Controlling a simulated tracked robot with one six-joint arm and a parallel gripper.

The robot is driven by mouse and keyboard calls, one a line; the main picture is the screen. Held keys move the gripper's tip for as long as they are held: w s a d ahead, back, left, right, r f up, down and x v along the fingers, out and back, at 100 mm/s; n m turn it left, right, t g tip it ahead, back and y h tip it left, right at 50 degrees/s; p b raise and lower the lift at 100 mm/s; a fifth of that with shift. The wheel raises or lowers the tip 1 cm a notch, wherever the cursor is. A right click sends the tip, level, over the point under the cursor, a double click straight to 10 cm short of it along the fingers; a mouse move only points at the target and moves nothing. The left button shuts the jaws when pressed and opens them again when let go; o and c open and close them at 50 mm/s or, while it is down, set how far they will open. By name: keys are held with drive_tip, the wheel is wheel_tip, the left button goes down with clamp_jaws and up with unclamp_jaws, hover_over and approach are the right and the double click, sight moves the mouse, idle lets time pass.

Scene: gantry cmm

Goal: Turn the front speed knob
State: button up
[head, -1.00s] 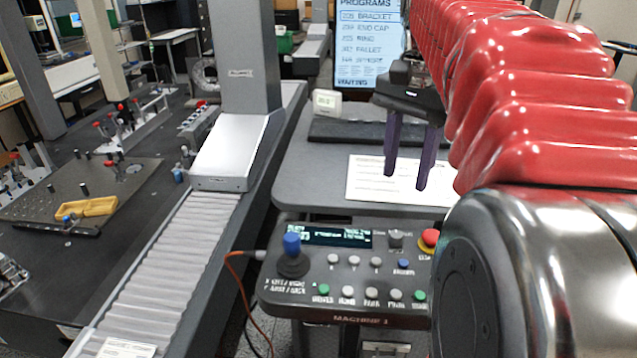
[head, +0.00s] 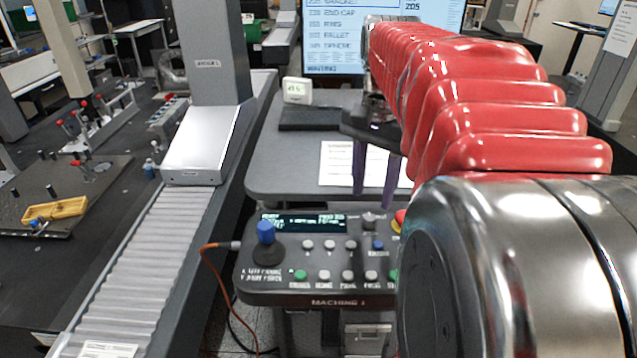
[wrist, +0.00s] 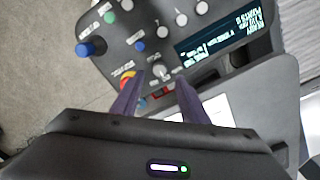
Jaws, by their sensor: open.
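The grey knob (head: 369,219) sits on the control panel (head: 300,299), right of its lit display. I take it for the speed knob; its label is not readable. In the wrist view the knob (wrist: 160,72) shows between my two purple fingertips, beyond them. My gripper (head: 374,196) is open and empty, its fingers pointing down over the panel's back edge; it also shows in the wrist view (wrist: 159,82). I cannot tell the exact gap between fingertips and knob. My arm hides the panel's right part in the head view.
A red and yellow stop button (wrist: 127,77) is close beside the knob. A blue-topped joystick (head: 266,240) stands at the panel's left, with several push buttons in front. A paper sheet (head: 335,163) lies on the desk behind. An orange cable (head: 207,280) hangs at the left.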

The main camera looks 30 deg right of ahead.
sight(369, 217)
wheel_tip(369, 217, down, 6)
drive_tip(key=shift+r, duration=0.1)
drive_tip(key=shift+c, duration=0.5)
clamp_jaws()
